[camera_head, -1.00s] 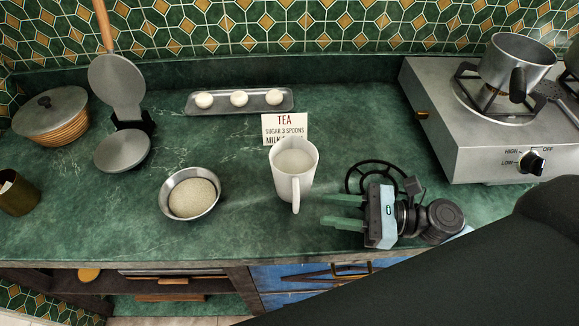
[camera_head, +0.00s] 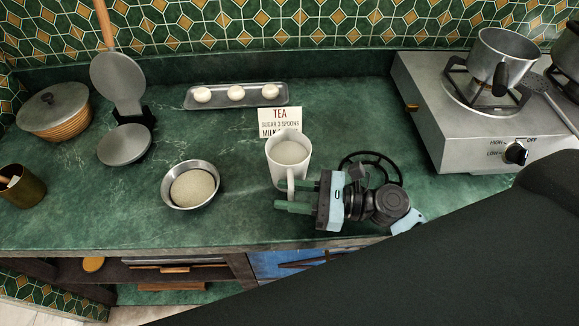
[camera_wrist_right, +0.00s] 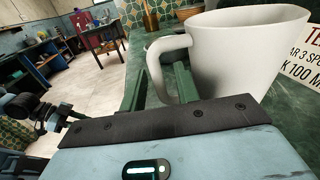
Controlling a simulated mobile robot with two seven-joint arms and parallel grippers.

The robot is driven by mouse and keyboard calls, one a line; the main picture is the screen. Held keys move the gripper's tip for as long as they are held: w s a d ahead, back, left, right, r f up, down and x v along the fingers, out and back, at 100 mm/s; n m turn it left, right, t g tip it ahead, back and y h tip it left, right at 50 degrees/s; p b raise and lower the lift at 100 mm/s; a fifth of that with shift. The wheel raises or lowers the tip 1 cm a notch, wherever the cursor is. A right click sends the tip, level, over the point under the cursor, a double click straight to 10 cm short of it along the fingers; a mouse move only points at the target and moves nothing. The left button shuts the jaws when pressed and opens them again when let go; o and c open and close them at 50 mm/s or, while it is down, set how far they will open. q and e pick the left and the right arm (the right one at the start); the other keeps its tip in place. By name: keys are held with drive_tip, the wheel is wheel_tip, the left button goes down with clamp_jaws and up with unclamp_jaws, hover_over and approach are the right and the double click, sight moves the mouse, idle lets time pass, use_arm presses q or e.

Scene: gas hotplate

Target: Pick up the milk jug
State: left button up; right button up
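The milk jug (camera_head: 288,160) is a white jug holding pale liquid, upright on the green counter in front of the TEA card. Its handle points toward the counter's front edge. My right gripper (camera_head: 280,196) comes from the right, with its two green fingers apart beside the handle. In the right wrist view the jug (camera_wrist_right: 245,50) is large and close, and its handle (camera_wrist_right: 158,65) appears between the spread fingers (camera_wrist_right: 160,88). I cannot tell whether either finger touches it. My left gripper is not in view.
A metal bowl of grains (camera_head: 190,185) stands left of the jug. A black ring-shaped stand (camera_head: 370,160) lies close behind my right gripper. The hotplate (camera_head: 440,125) with a saucepan (camera_head: 500,62) is at right. A tray (camera_head: 210,104) with white pieces lies behind.

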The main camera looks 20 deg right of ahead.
sight(291, 182)
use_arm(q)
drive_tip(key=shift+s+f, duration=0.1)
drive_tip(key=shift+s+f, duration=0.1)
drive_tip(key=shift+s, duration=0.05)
use_arm(e)
clamp_jaws()
